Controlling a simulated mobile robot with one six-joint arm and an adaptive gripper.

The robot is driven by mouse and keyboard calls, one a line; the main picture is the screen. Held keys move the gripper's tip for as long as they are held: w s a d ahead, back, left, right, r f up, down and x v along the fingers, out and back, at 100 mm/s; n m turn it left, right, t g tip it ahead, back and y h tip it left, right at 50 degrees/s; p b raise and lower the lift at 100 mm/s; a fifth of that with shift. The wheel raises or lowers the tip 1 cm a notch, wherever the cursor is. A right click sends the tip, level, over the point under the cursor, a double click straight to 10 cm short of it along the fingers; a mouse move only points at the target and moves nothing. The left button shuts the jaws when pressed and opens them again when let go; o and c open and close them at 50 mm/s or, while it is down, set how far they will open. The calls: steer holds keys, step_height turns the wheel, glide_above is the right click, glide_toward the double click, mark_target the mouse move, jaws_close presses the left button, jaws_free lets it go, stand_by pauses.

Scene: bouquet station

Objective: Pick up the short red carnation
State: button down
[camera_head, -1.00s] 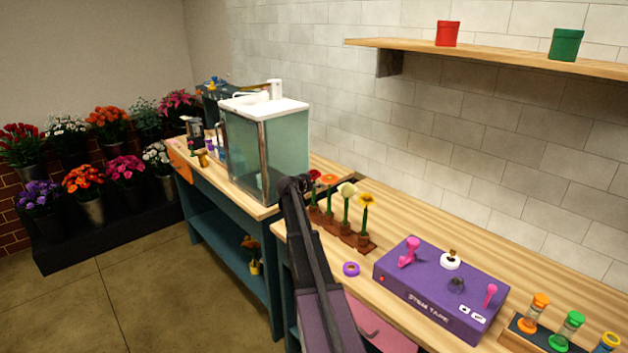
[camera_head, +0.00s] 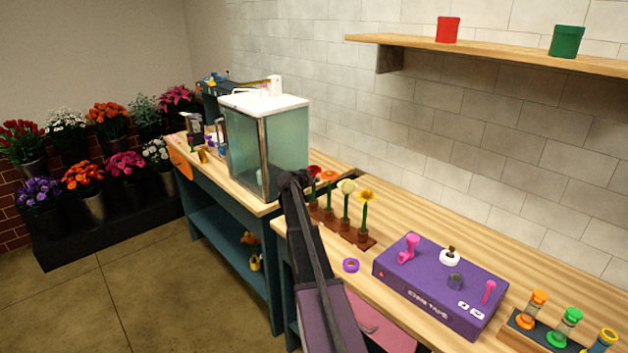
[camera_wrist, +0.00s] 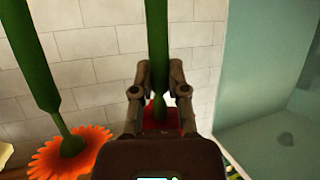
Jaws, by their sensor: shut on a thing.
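The short red carnation (camera_wrist: 163,114) shows in the wrist view, its red head partly hidden behind my gripper (camera_wrist: 157,92). The gripper's two fingers are shut on its green stem (camera_wrist: 157,35). In the head view the red carnation (camera_head: 314,171) is at the far left end of a row of single flowers, beside the dark end of my arm. The orange flower (camera_wrist: 72,152) stands close to the left in the wrist view.
A cream flower (camera_head: 347,187) and a yellow flower (camera_head: 366,195) stand in the brown rack (camera_head: 357,238). A glass-sided case (camera_head: 266,150) stands close behind the arm. A purple tape box (camera_head: 435,285) and a purple ring (camera_head: 351,265) are on the bench.

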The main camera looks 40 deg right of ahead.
mark_target(314, 164)
steer(key=shift+r+p, duration=4.65)
steer(key=shift+r, duration=0.15)
steer(key=shift+r+p, duration=3.5)
steer(key=shift+p, duration=0.05)
steer(key=shift+f, duration=0.1)
steer(key=shift+f+b, duration=1)
steer(key=shift+b, duration=0.1)
steer(key=shift+s+d+r, duration=0.1)
